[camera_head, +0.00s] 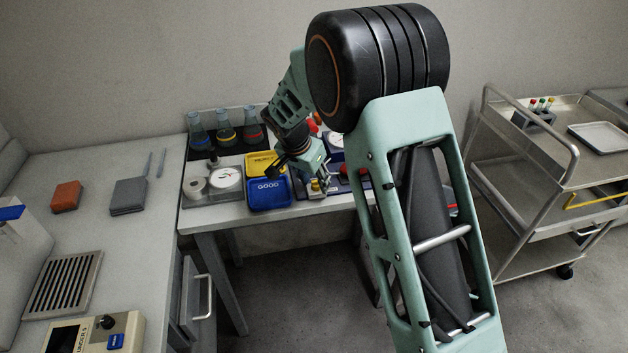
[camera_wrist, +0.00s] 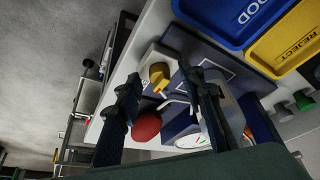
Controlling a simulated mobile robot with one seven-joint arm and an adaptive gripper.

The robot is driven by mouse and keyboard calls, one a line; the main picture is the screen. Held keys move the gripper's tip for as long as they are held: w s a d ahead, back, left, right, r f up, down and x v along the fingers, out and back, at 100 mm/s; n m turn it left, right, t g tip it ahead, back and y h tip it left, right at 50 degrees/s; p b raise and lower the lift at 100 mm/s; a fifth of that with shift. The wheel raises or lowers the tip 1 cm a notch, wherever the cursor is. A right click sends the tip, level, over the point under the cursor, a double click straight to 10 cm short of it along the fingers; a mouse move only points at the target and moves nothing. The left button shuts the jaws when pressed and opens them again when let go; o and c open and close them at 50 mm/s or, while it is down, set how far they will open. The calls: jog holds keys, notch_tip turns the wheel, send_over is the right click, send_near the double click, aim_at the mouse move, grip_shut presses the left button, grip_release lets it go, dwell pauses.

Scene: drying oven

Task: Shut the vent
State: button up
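No part in view is marked as the vent. A small yellow knob (camera_wrist: 158,76) sits on a pale block on a dark blue panel in the wrist view. A red knob (camera_wrist: 146,127) and a white round dial (camera_wrist: 193,140) are near it. My gripper (camera_wrist: 160,73) is open, its dark fingers on either side of the yellow knob in that view. I cannot tell whether they touch it. In the head view my gripper (camera_head: 318,186) is low over the bench, right of the blue tray, and partly covers the panel.
A blue GOOD tray (camera_head: 268,206) and a yellow REJECT tray (camera_head: 252,163) are close left of my gripper. Several flasks (camera_head: 227,132) stand behind. A slatted grille (camera_head: 63,284) lies on the left counter. A metal cart (camera_head: 545,176) stands at the right.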

grip_shut()
